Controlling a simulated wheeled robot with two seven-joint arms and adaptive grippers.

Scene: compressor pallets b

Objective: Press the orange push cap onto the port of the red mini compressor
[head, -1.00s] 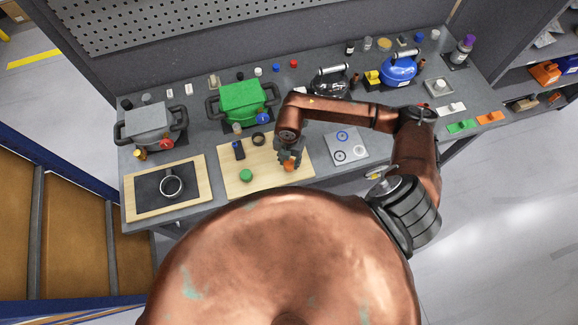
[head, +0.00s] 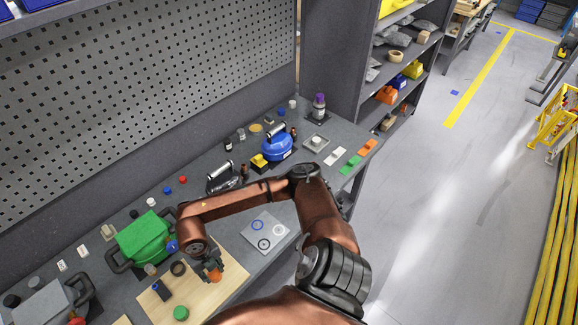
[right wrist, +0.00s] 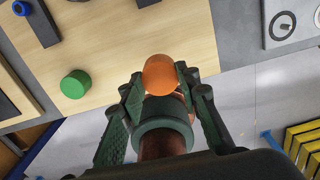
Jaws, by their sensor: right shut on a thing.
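My right gripper (head: 213,270) is shut on the orange push cap (head: 215,277), above the front right part of a light wooden board. In the right wrist view the cap (right wrist: 160,75) sits between the fingertips (right wrist: 160,82), its rounded side showing. The compressors that show are a green one (head: 143,236), a blue one (head: 277,146), a dark one (head: 222,180) and a grey one (head: 42,303) partly cut off at the lower left. My left gripper is not in view.
The wooden board (head: 232,283) also carries a green cap (head: 181,313) and a dark block (head: 162,290). A grey plate with ring marks (head: 265,235) lies to its right. Small coloured caps and bottles line the back. A shelf unit (head: 365,60) stands beyond the bench's far end.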

